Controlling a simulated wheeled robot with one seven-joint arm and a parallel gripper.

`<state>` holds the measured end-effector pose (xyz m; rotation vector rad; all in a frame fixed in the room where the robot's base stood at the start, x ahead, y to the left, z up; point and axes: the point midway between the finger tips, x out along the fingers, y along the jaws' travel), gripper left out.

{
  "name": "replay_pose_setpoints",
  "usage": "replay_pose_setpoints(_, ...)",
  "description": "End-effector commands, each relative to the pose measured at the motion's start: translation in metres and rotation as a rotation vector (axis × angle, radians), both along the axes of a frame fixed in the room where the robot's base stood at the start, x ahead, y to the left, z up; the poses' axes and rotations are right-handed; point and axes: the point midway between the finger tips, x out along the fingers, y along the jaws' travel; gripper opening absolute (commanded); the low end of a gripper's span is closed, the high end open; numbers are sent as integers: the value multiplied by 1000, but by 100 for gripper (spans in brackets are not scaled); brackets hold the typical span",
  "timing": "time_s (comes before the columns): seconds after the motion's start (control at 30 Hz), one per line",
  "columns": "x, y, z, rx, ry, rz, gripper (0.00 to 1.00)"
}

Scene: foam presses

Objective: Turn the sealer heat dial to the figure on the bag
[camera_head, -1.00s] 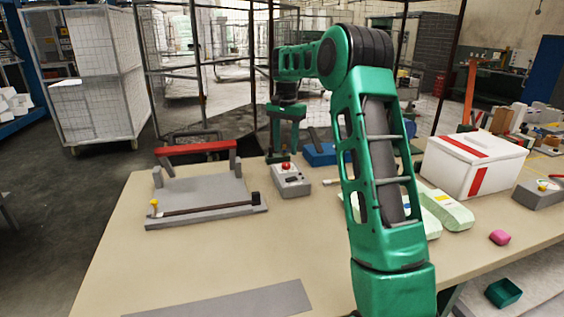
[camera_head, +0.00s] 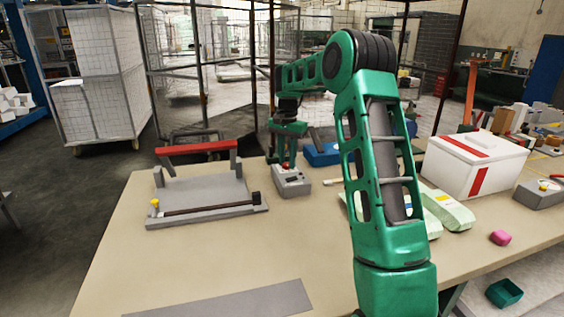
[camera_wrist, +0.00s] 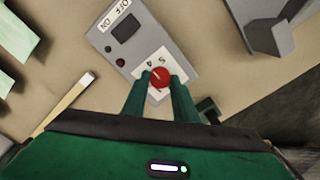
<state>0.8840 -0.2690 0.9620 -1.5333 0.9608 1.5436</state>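The sealer control box (camera_head: 291,184) is a small grey box on the table, right of the grey sealer (camera_head: 205,192) with its raised red bar. Its round red dial (camera_wrist: 160,77) sits on a white scale plate, whose small figures I cannot read surely. My gripper (camera_wrist: 161,80) points down at the box, with one finger on each side of the dial. The fingers are apart and very close to the dial; contact is not clear. It also shows in the head view (camera_head: 286,161). Pale green bags (camera_head: 449,210) lie partly behind my arm; their figure is not legible.
A white box with red stripes (camera_head: 472,166) stands on the right of the table. A blue item (camera_head: 322,154) lies behind the control box. The table front is mostly clear around a flat grey strip (camera_head: 230,303).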

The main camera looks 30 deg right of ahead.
Motion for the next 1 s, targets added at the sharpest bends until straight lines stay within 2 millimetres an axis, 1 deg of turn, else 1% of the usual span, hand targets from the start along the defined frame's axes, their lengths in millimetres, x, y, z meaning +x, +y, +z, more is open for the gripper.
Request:
replay_pose_setpoints(0.03, 4, 2, 1, -1, -8, 7, 4)
replay_pose_setpoints(0.23, 5, 4, 2, -1, -12, 56, 4)
replay_pose_setpoints(0.4, 6, 6, 3, -1, -15, 58, 4)
replay_pose_setpoints(0.43, 7, 6, 3, -1, -15, 58, 28)
replay_pose_setpoints(0.5, 7, 6, 3, -1, -15, 59, 45)
replay_pose_setpoints(0.83, 4, 4, 3, -1, -9, 53, 45)
replay_pose_setpoints(0.93, 4, 4, 10, -2, -9, 52, 45)
replay_pose_setpoints(1.0, 5, 3, 20, -3, -11, 52, 45)
